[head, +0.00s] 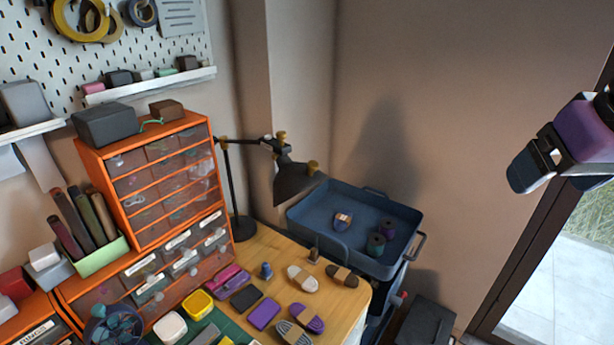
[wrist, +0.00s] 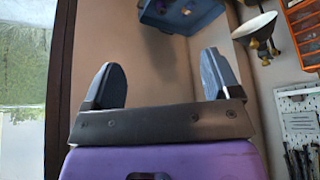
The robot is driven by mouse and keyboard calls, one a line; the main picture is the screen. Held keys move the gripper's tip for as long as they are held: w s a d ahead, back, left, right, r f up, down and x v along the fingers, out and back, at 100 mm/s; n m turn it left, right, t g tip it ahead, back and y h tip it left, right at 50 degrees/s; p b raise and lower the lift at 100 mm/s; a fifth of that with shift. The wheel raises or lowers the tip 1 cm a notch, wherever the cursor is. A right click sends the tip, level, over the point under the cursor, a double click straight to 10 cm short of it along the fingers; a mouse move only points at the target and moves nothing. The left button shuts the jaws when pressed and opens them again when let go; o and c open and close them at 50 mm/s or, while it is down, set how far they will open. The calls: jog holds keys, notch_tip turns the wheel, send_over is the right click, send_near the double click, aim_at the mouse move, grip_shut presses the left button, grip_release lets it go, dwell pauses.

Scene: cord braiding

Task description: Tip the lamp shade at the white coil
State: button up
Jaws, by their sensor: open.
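The black desk lamp has a dark cone shade (head: 294,182) with brass knobs, on a jointed arm above the table's back edge. Its wide rim faces down and to the right, on the side of the blue tray. The shade also shows upside down in the wrist view (wrist: 254,27), with its pale inside visible. The white coil (head: 303,279) lies on the wooden table, below the shade and nearer the front. My gripper (head: 556,171) is far to the right, raised near the window frame. In the wrist view its blue fingers (wrist: 164,78) are apart with nothing between them.
A blue tray (head: 304,232) with a coil and dark spools stands right of the lamp. An orange drawer cabinet (head: 134,219) stands close on its left. Other coils, including a dark one (head: 342,276), lie near the white coil. Open air lies between my gripper and the tray.

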jog(key=shift+c, duration=0.3)
jog(key=shift+w, duration=0.1)
jog(key=c, duration=0.4)
jog(key=w+a, duration=0.1)
jog(key=w, duration=0.1)
jog(key=w+a+r+n, duration=0.1)
jog(key=w, duration=0.1)
jog(key=w+a+n, duration=0.1)
jog(key=w+a, duration=0.1)
jog(key=w, duration=0.1)
jog(key=shift+a+r+y, duration=0.1)
jog(key=shift+r+y, duration=0.15)
jog(key=shift+y, duration=0.05)
jog(key=shift+c, duration=0.6)
jog(key=n+g+y, duration=0.2)
jog(key=n+y, duration=0.1)
jog(key=n, duration=0.5)
send_near(314, 163)
jog(key=x, duration=0.9)
jog(key=shift+f, duration=0.1)
jog(key=shift+c, duration=0.2)
grip_shut()
